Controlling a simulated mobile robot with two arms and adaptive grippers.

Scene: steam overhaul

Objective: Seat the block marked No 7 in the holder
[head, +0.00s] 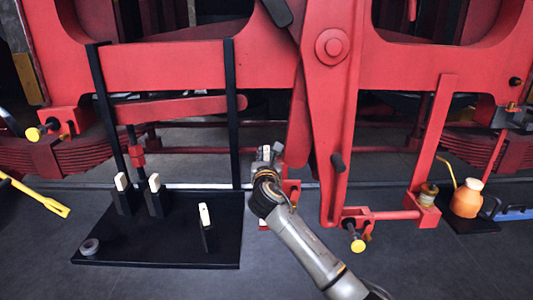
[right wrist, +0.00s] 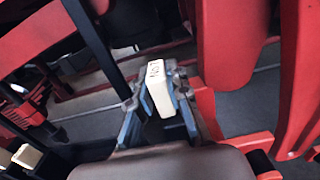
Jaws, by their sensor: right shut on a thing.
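My right gripper (head: 266,158) is shut on a cream block, which shows upright between the blue-padded fingers in the right wrist view (right wrist: 158,92). The held block (head: 266,152) is in front of the red locomotive frame, to the right of the black board (head: 180,250). Several cream-topped black stands (head: 208,238) rise from that board. I cannot tell which part is the holder. My left gripper is not in view.
Black uprights (head: 233,115) stand at the board's back. A grey ring (head: 89,246) lies at its front left. A big red lever (head: 330,120) hangs right of my gripper. An orange oil can (head: 466,200) stands far right. The floor in front is largely clear.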

